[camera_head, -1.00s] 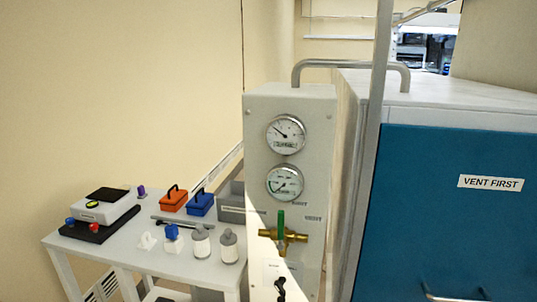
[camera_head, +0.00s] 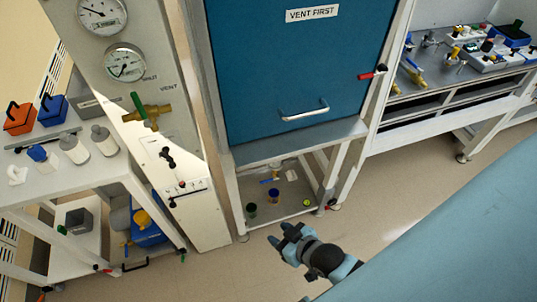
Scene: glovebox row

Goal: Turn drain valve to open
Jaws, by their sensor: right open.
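Which fitting is the drain valve I cannot tell for sure. A small valve with a blue handle and a yellow-brown body (camera_head: 271,179) shows under the blue-doored cabinet, above its low shelf. A brass valve with a green lever (camera_head: 147,112) sits on the gauge panel, beside a "VENT" label. My right gripper (camera_head: 283,238) is open and empty, in front of and below the cabinet's low shelf in the picture, apart from both valves. My left gripper is out of view.
The blue door (camera_head: 290,75) reads "VENT FIRST" and has a metal handle (camera_head: 304,110). Small cups stand on the low shelf (camera_head: 290,205). A white table (camera_head: 85,180) stands left, a bench (camera_head: 450,90) right. The floor in front is clear.

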